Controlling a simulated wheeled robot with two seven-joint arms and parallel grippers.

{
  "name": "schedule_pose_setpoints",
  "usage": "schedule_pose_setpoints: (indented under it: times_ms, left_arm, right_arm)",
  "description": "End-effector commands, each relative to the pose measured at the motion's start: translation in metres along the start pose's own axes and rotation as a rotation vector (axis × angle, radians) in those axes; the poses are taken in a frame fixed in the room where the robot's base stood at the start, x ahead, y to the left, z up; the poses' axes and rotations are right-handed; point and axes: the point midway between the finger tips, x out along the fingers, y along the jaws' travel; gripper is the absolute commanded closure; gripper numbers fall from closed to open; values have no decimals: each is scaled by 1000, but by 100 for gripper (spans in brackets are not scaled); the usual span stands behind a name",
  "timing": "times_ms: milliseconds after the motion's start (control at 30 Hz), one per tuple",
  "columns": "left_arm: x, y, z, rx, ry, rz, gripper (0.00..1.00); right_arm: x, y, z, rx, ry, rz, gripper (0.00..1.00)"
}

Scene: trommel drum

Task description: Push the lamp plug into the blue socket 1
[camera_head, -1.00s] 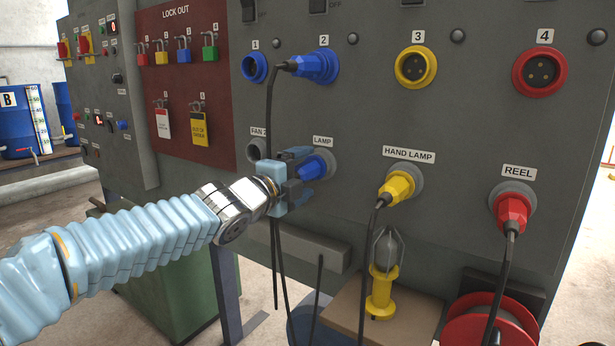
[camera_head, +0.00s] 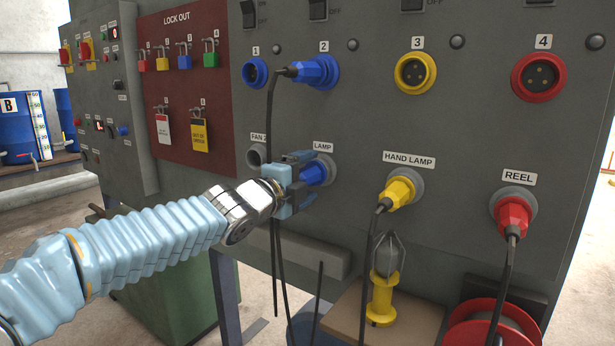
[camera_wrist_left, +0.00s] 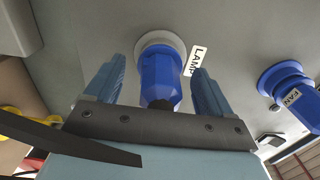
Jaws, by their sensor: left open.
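The blue lamp plug (camera_head: 316,172) sits in the grey holder under the LAMP label on the panel. It also shows in the left wrist view (camera_wrist_left: 161,78), with its dark cable end towards my gripper. My left gripper (camera_head: 304,176) is open at the plug. Its fingers stand on either side of the plug, with gaps visible in the left wrist view (camera_wrist_left: 157,86). The blue socket 1 (camera_head: 255,71) is empty, at the upper left of the panel's socket row. My right gripper is not in view.
Another blue plug (camera_head: 315,71) sits in socket 2; its cable hangs down past my left gripper. The yellow hand lamp plug (camera_head: 397,193) and red reel plug (camera_head: 512,213) are in holders to the right. The empty FAN 2 holder (camera_head: 257,155) is left of the lamp plug.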

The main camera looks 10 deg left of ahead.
Motion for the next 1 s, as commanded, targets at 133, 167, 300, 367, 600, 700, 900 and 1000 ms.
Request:
schedule_pose_setpoints:
  times_ms: [133,167,300,367,600,700,900,1000]
  left_arm:
    - [0,0,0,0,1,0,17]
    - [0,0,0,0,1,0,17]
    - [0,0,-1,0,1,0,17]
    - [0,0,-1,-1,1,0,17]
    - [0,0,-1,-1,1,0,34]
    - [0,0,-1,-1,1,0,49]
    - [0,0,0,-1,1,-1,80]
    - [0,0,0,-1,1,-1,95]
  right_arm:
    - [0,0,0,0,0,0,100]
    - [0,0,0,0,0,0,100]
    - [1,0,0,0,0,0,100]
    - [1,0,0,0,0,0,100]
    - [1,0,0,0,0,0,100]
    - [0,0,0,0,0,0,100]
    - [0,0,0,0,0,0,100]
    - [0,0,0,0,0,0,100]
